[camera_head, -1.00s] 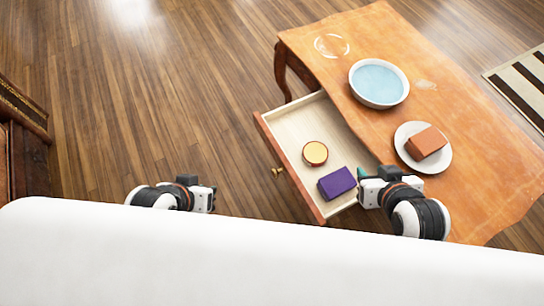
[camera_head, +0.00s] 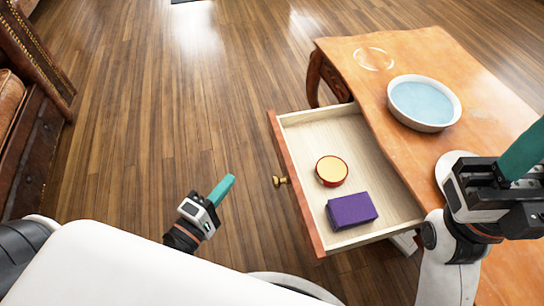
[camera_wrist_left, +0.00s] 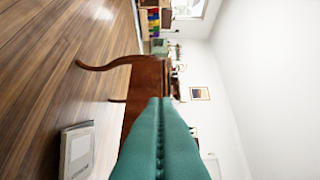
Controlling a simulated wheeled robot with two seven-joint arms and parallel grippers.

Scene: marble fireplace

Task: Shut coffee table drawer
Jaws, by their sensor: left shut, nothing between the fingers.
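The wooden coffee table (camera_head: 455,60) stands at the right in the head view. Its drawer (camera_head: 288,170) is pulled well out to the left, with a small brass knob (camera_head: 280,181) on its front. A round yellow-topped tin (camera_head: 332,171) and a purple box (camera_head: 352,210) lie inside. My left gripper (camera_head: 223,189) is shut and empty, left of the drawer front and apart from it. Its teal fingers fill the lower middle of the left wrist view (camera_wrist_left: 160,145). My right gripper (camera_head: 524,150) is over the table's right part; its fingertips are not clear.
A bowl of blue liquid (camera_head: 424,103) stands on the tabletop. A brown leather seat (camera_head: 38,130) is at the left edge. The wooden floor (camera_head: 170,120) left of the drawer is clear.

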